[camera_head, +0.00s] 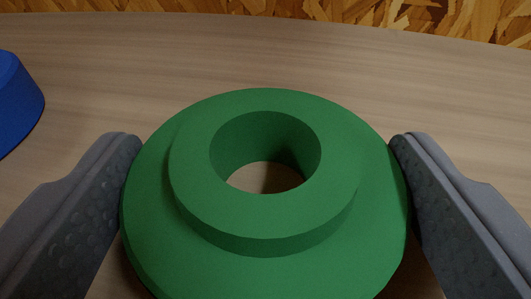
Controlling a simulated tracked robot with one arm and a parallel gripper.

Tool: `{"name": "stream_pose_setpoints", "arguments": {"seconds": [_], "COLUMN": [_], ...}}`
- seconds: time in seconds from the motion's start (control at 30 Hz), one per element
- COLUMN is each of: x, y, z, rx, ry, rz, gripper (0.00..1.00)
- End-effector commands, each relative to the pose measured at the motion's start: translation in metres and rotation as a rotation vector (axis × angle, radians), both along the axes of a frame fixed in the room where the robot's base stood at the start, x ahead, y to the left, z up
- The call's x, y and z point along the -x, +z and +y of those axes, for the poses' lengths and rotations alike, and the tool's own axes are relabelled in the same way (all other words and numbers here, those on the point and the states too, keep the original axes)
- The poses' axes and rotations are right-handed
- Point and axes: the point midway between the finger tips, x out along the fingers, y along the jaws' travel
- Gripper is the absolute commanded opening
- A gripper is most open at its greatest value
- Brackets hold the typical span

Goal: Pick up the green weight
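The green weight (265,215) is a thick round disc with a raised collar and a round hole through its middle. It fills the lower centre of the view, upper face towards the camera. My gripper (266,142) has one dark grey finger on the left side of the weight and one on the right. Both finger pads lie against its rim with no clear gap, so the gripper looks shut on it. The weight's underside and near lower edge are hidden, so I cannot tell whether it touches the bench.
The pale wooden plank bench (330,55) spreads behind the weight and is bare there. A blue round object (15,100) stands at the left edge, partly cut off. A chipboard surface (300,8) shows beyond the bench's far edge.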

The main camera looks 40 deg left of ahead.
Motion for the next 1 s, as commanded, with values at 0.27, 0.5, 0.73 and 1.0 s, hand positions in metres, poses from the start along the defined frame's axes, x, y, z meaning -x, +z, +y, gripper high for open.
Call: {"name": "stream_pose_setpoints", "arguments": {"seconds": [0.27, 0.5, 0.73, 1.0], "x": [0.000, 0.000, 0.000, 0.032], "y": [0.001, 0.015, 0.038, 0.039], "z": [0.000, 0.000, 0.000, -0.012], "rx": [0.001, 0.001, 0.001, -0.001], "ry": [0.000, 0.000, 0.001, -0.001], "rz": [-0.001, -0.001, -0.001, -0.002], "gripper": [0.39, 0.39, 0.39, 0.39]}}
